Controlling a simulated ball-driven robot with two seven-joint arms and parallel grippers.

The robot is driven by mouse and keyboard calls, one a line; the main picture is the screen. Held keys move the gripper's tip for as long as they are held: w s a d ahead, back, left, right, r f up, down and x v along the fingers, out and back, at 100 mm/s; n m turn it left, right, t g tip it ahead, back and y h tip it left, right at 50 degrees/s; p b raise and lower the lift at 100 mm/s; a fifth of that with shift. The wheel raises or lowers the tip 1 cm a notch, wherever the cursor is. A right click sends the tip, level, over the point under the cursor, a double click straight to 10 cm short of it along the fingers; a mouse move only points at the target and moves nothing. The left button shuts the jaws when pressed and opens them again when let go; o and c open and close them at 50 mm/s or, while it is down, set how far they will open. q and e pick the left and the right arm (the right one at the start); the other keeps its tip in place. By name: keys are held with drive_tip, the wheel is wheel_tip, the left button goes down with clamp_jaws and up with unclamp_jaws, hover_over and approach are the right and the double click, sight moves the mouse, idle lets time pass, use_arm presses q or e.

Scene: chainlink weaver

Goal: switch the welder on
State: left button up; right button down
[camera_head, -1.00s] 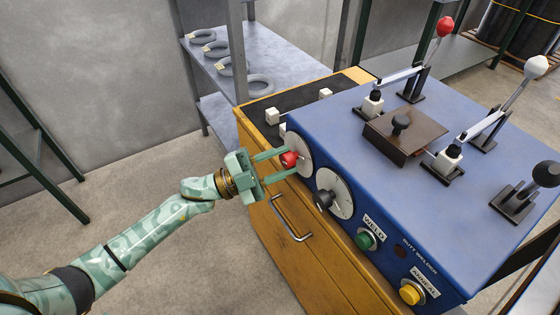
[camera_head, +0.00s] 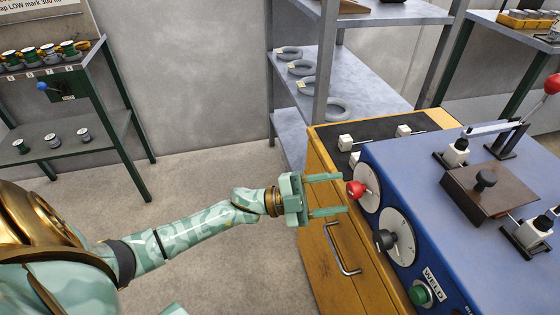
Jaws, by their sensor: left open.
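The blue welder (camera_head: 415,175) stands on an orange wooden cabinet (camera_head: 338,190) at the right. On its front face are a round dial with a red knob (camera_head: 355,188), a second dial with a black knob (camera_head: 384,239), and a green WELD button (camera_head: 421,294). My left gripper (camera_head: 328,194) is open, its two fingers pointing right at the red knob. The fingertips stop just short of the knob, and nothing is between them. My right gripper is not in view.
A grey shelf (camera_head: 345,75) with several grey rings stands behind the cabinet. A green-framed rack (camera_head: 75,130) with spools is at the left. Clamps and levers rise from the welder's top, one with a red ball (camera_head: 552,84). The floor (camera_head: 190,180) between rack and cabinet is clear.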

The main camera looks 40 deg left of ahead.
use_arm(q)
drive_tip(key=v, duration=1.3)
drive_tip(key=shift+a, duration=0.2)
